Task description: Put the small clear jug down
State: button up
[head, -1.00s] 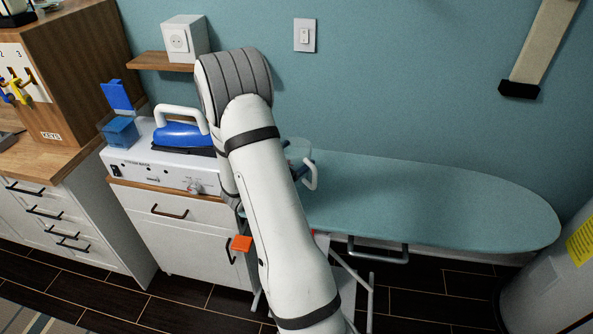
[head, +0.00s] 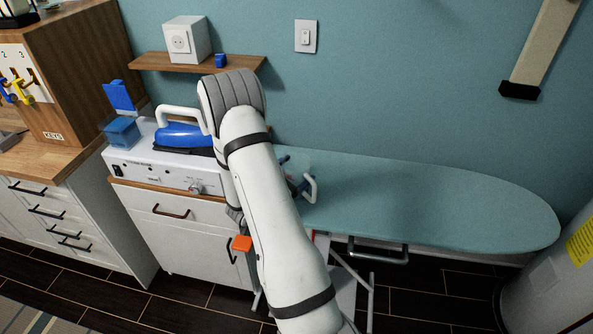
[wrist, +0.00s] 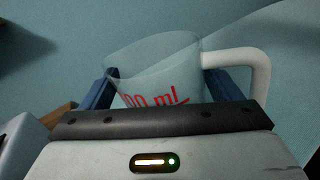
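The small clear jug (wrist: 150,75) has red "00 mL" lettering and a white handle on its right. In the wrist view it sits between the two blue fingers of my gripper (wrist: 162,87), which is shut on it. The jug looks slightly tilted in that view. In the head view my arm hides most of the gripper. The jug's white handle (head: 310,188) shows to the right of my arm, in front of the ironing board's left end. I cannot tell whether the jug's base touches anything.
The teal ironing board (head: 430,205) is clear to the right. A white steam station (head: 150,170) with a blue iron (head: 183,135) stands on the cabinet at left. A wooden shelf (head: 155,62) holds a white socket box (head: 187,40) and a small blue object (head: 220,60).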

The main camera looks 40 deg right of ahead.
jog(key=o, duration=0.3)
jog(key=shift+r, duration=0.1)
